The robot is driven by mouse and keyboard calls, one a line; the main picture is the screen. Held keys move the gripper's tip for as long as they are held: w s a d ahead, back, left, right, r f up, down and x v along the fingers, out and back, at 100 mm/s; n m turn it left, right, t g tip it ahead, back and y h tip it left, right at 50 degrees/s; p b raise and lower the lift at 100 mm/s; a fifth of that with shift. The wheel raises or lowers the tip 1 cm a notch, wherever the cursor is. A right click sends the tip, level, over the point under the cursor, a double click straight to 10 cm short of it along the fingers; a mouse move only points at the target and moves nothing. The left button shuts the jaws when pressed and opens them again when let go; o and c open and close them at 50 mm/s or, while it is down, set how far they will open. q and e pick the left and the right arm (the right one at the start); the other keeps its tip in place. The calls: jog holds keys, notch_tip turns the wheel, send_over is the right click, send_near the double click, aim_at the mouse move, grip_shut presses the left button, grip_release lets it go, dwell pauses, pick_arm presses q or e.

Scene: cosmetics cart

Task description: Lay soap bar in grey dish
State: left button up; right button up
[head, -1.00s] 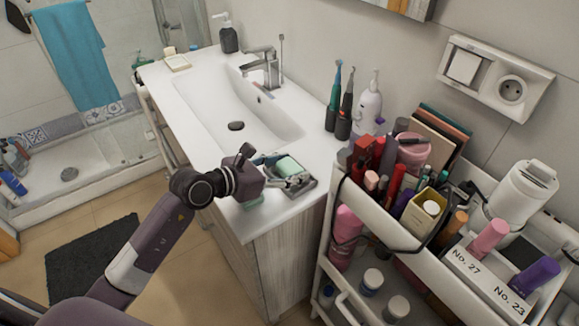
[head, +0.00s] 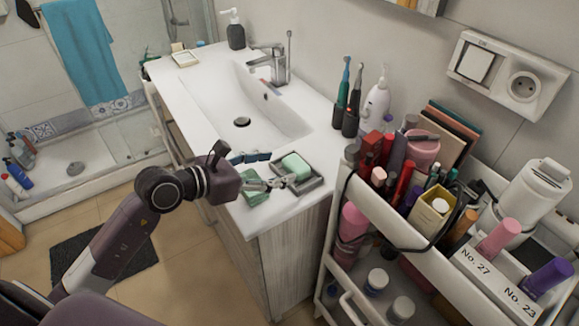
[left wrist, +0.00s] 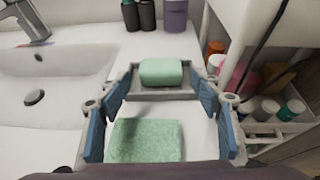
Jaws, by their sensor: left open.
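The pale green soap bar (head: 296,166) rests inside the shallow grey dish (head: 316,183) at the counter's front right corner. In the left wrist view the soap bar (left wrist: 161,72) lies flat within the rim of the dish (left wrist: 181,94). My left gripper (head: 277,170) is open and empty, just left of the dish. Its blue-padded fingers (left wrist: 161,88) are spread apart, with the soap bar beyond them, and no contact shows. A green speckled sponge-like pad (head: 256,191) lies on the counter beneath the gripper. My right gripper is not in view.
The basin (head: 242,105) lies left of the dish. Toothbrushes (head: 350,100) and a white bottle (head: 375,104) stand behind it. A crowded cosmetics cart (head: 400,222) stands close on the right. The counter between dish and toothbrushes is clear.

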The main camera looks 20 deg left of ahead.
pick_arm(q)
jog(key=shift+b+v, duration=0.35)
jog(key=shift+v, duration=2.05)
